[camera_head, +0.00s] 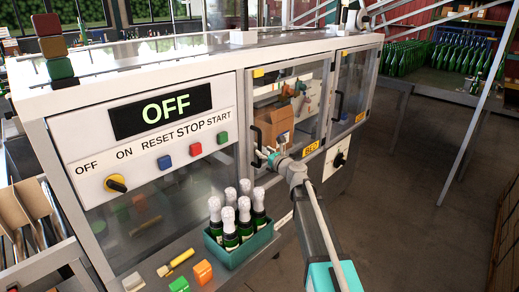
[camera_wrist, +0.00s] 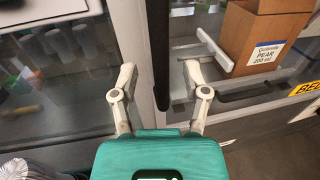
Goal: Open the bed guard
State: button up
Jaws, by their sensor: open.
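The bed guard (camera_head: 320,112) is a framed clear door with a yellow BED label (camera_head: 311,149), and it looks closed in the head view. Its black upright handle (camera_head: 256,138) is on the door's left side. My gripper (camera_head: 266,154) is at the lower part of this handle. In the wrist view my gripper (camera_wrist: 158,74) is open, with one finger on each side of the black handle bar (camera_wrist: 160,45). A gap shows between each fingertip and the bar.
A cardboard box (camera_head: 274,126) stands behind the guard's window. Another guard door (camera_head: 352,90) with its own handle is to the right. The panel display (camera_head: 162,108) reads OFF. A teal crate (camera_head: 234,250) of foil-topped bottles stands left of my arm. Floor at right is clear.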

aim_at(259, 164)
jog(key=shift+x, duration=1.75)
grip_shut()
